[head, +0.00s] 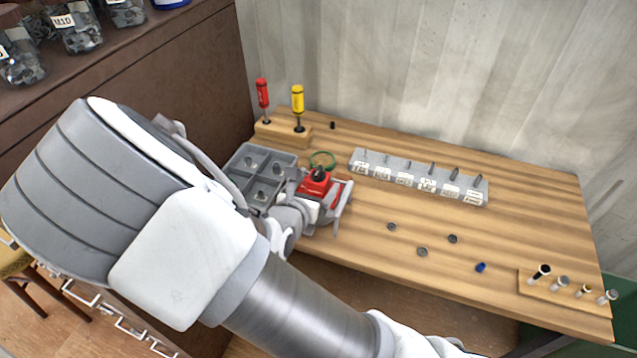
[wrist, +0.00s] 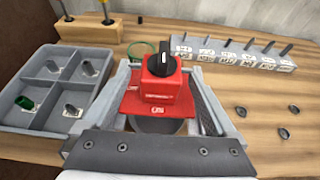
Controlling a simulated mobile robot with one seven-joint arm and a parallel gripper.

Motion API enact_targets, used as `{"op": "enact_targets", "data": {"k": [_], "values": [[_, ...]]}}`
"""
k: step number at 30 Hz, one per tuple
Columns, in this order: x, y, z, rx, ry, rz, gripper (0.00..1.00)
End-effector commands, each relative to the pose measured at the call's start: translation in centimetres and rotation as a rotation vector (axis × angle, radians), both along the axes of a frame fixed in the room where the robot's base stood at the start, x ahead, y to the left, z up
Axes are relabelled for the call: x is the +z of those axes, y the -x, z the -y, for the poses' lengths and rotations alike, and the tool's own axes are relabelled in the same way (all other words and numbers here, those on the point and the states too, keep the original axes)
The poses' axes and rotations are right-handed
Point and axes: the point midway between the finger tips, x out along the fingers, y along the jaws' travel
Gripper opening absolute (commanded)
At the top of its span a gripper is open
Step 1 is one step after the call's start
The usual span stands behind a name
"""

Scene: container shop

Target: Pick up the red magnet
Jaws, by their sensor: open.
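The red magnet (head: 316,184) is a red block with a black knob on top, near the front left part of the wooden table. In the wrist view the red magnet (wrist: 166,95) sits between the two fingers of my gripper (wrist: 164,88), with a red plate-like part below its block. My gripper (head: 322,198) is open, with a finger on each side of the magnet. I cannot tell whether either finger touches it. The magnet's underside is hidden.
A grey four-compartment tray (wrist: 60,125) with small parts is close on the left. A wooden block (head: 283,133) holds red and yellow screwdrivers behind it. A grey labelled rack (head: 420,178) stands at the back. Several small nuts lie to the right, with clear wood around them.

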Motion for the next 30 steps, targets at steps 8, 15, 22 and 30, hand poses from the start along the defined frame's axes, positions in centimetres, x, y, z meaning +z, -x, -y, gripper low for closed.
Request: {"op": "enact_targets", "data": {"k": [8, 15, 22, 30], "values": [[-0.9, -3.5, 1.3, -0.001, 0.003, 0.001, 0.93], [-1.3, -4.4, 1.5, -0.001, -0.001, 0.0, 0.93], [-1.3, -4.3, 1.5, -0.001, 0.0, 0.0, 0.74], [-1.3, -4.3, 1.5, -0.001, 0.0, 0.0, 0.26]]}}
